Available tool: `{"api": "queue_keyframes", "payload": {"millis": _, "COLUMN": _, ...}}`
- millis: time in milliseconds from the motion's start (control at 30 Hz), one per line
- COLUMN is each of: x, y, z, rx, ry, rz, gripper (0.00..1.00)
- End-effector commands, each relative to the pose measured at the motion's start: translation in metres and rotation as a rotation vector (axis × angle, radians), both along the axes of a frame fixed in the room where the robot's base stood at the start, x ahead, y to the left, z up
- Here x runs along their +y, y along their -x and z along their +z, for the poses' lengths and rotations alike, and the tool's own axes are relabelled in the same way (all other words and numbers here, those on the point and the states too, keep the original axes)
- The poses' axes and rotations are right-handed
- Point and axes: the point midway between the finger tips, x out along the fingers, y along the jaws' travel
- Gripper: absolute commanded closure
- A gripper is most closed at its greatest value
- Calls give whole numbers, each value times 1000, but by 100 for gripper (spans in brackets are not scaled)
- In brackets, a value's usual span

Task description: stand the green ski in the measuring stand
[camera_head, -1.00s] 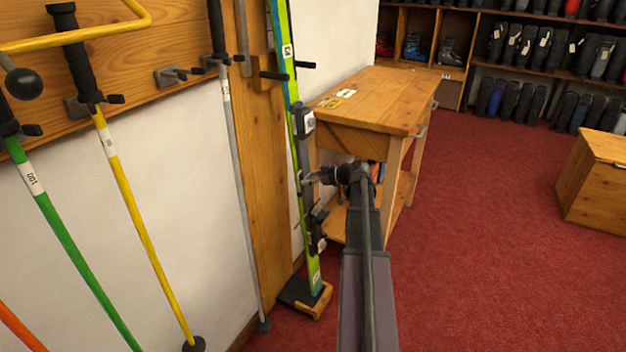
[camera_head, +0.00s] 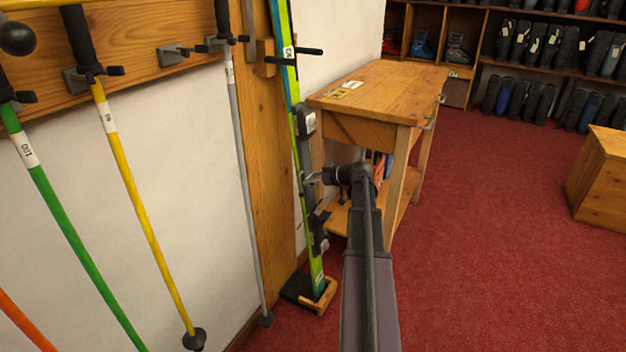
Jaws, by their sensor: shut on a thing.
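The green ski (camera_head: 316,264) stands nearly upright, yellow-green with a blue edge near the top, its upper end out of the picture. Its lower end is at the black and wooden foot (camera_head: 312,296) of the measuring stand on the floor. Higher up, the ski passes beside the dark pegs (camera_head: 294,56) on the stand's wooden post (camera_head: 268,170). My gripper (camera_head: 308,180) is shut on the ski at about mid-height, below the tabletop level. Whether the ski's tail rests fully on the foot I cannot tell.
A wooden bench (camera_head: 385,92) stands just right of the ski. Green (camera_head: 70,230) and yellow (camera_head: 140,200) poles hang on a wall rack at left. A wooden box (camera_head: 600,180) is at far right. Red carpet (camera_head: 470,220) between is clear.

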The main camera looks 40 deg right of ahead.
Motion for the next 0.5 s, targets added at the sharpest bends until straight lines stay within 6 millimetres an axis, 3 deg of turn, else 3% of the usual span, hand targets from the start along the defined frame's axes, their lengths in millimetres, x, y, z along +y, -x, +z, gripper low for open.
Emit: {"api": "queue_keyframes", "payload": {"millis": 500, "x": 0, "y": 0, "z": -12, "rx": -2, "ry": -2, "rz": 0, "gripper": 90}}
